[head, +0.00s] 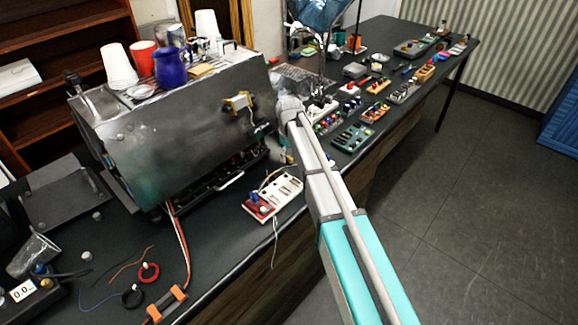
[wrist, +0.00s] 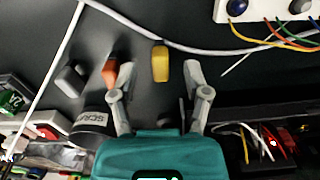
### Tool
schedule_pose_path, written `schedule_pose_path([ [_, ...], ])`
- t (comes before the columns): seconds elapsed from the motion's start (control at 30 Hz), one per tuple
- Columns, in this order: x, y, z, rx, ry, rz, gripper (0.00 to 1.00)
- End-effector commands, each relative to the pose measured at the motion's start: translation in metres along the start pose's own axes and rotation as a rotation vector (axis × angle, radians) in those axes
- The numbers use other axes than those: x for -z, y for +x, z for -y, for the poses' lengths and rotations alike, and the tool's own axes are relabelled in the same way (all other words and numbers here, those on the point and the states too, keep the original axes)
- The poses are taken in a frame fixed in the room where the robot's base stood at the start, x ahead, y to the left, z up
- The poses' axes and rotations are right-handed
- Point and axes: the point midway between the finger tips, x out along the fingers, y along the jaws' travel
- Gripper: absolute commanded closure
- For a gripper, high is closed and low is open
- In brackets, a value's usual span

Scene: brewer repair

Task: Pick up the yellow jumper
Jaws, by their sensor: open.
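The yellow jumper (wrist: 160,64) lies on the dark bench top in the wrist view, a small rounded yellow block. My gripper (wrist: 162,78) is open, with one finger on either side of the jumper's line. The jumper sits between the fingertips, nearer the right one, and I see no contact. An orange-red piece (wrist: 111,71) lies right by the left fingertip. A grey piece (wrist: 71,80) lies further left. In the head view my arm reaches to the bench beside the machine; the fingers and the jumper cannot be made out there.
A white cable (wrist: 205,47) runs just beyond the jumper. A white board with coloured wires (wrist: 262,9) is at upper right. A dark cylinder (wrist: 90,127) stands by the left finger. The large metal brewer (head: 180,125) stands left of my arm.

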Motion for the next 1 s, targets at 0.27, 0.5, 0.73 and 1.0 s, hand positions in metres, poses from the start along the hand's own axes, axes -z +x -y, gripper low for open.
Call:
schedule_pose_path([
  [0.27,-0.0002,0.0151,0.0001,0.0,0.0,0.0,0.39],
  [0.5,-0.0002,0.0147,0.0001,0.0,0.0,0.0,0.39],
  [0.73,-0.0002,0.0147,0.0001,0.0,0.0,0.0,0.39],
  [1.0,-0.0003,0.0147,0.0,0.0,0.0,0.0,0.59],
])
